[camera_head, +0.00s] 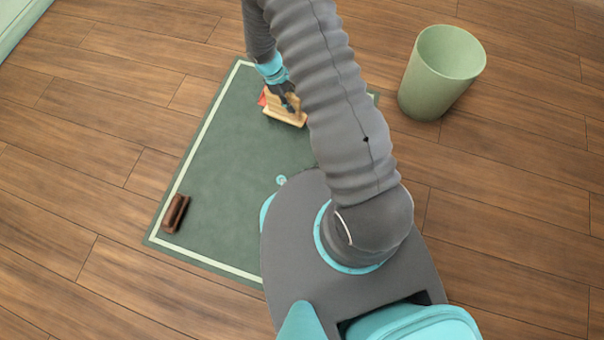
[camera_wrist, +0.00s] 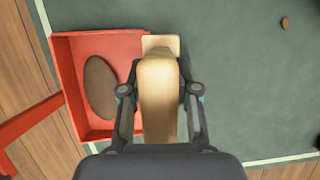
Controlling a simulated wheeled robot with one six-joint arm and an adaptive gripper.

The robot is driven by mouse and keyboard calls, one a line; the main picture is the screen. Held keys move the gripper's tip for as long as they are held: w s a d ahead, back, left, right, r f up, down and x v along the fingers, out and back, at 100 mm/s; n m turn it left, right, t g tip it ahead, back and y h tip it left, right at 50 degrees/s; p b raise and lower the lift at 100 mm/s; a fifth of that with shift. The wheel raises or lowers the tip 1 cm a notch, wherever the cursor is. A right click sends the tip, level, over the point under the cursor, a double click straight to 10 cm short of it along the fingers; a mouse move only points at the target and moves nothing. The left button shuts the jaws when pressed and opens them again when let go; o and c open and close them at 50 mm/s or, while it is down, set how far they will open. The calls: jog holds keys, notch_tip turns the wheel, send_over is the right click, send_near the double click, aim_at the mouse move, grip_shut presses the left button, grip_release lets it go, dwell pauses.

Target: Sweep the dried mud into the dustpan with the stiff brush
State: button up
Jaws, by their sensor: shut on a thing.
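My gripper (camera_head: 287,98) is shut on the stiff brush (camera_head: 284,118), which has a pale wooden body. The brush (camera_wrist: 160,85) fills the middle of the wrist view, between my fingers, and its bristles are hidden from above. The red dustpan (camera_wrist: 66,88) lies to the left of the brush in the wrist view, close beside it. A large brown oval piece of dried mud (camera_wrist: 100,87) is inside the pan. A small brown crumb of mud (camera_wrist: 285,23) lies on the green mat at the upper right. In the head view, the dustpan (camera_head: 262,99) is mostly hidden.
The green mat (camera_head: 215,165) with a pale border lies on the wooden floor. A dark brown block-like object (camera_head: 176,213) sits near its lower left corner. A pale green bin (camera_head: 440,75) stands off the mat to the right. The mat's middle left is clear.

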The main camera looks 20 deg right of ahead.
aim_at(293, 95)
jog(key=shift+w+d+r+p, duration=0.1)
jog(key=shift+d+r+p, duration=0.1)
jog(key=shift+r, duration=0.25)
jog(key=shift+d+r+p, duration=0.1)
jog(key=shift+r+p, duration=0.05)
jog(key=shift+r, duration=0.3)
jog(key=shift+a+r+p, duration=0.1)
jog(key=shift+r+p, duration=1.35)
jog(key=shift+r, duration=0.85)
